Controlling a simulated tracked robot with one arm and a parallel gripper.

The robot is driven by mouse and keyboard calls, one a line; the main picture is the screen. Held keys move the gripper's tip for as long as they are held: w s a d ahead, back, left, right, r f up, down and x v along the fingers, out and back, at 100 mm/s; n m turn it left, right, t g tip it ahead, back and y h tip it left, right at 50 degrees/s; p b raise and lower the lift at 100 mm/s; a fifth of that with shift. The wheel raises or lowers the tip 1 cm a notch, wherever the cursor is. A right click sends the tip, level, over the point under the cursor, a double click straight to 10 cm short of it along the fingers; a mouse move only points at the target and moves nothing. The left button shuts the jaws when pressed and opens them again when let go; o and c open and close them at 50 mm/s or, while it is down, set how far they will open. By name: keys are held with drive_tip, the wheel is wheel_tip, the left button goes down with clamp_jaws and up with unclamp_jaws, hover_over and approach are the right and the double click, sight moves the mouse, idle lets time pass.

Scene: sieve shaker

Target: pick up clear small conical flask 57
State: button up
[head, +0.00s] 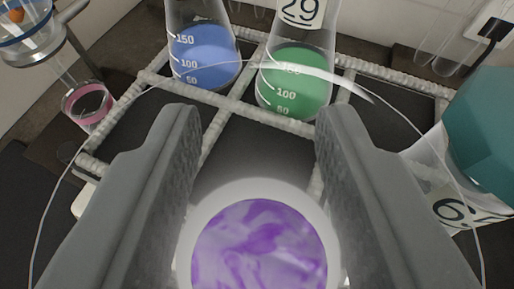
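My gripper (262,115) is open, with its two grey fingers wide apart and a dark rack cell between the tips. No label reading 57 can be read in the head view, so I cannot tell which thing is flask 57. A conical flask with green liquid (294,88), labelled 29, stands just beyond the fingertips. A conical flask with blue liquid (204,58) stands to its left, with no number in view. A round purple marbled thing with a pale rim (258,250) shows low between the fingers; I cannot tell what it is or whether the fingers touch it.
A whitish wire rack (147,76) frames the flasks over a dark surface. A small glass with pink liquid (87,103) stands at left. A teal block-like thing (485,125) and a partly hidden label starting with 6 (460,208) are at right.

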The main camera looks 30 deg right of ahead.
drive_tip(key=r+p+v, duration=0.1)
drive_tip(key=p+v, duration=0.1)
drive_tip(key=v, duration=0.9)
drive_tip(key=shift+w+d+r, duration=0.2)
drive_tip(key=shift+w+r, duration=0.05)
drive_tip(key=shift+r, duration=0.1)
idle(0.5)
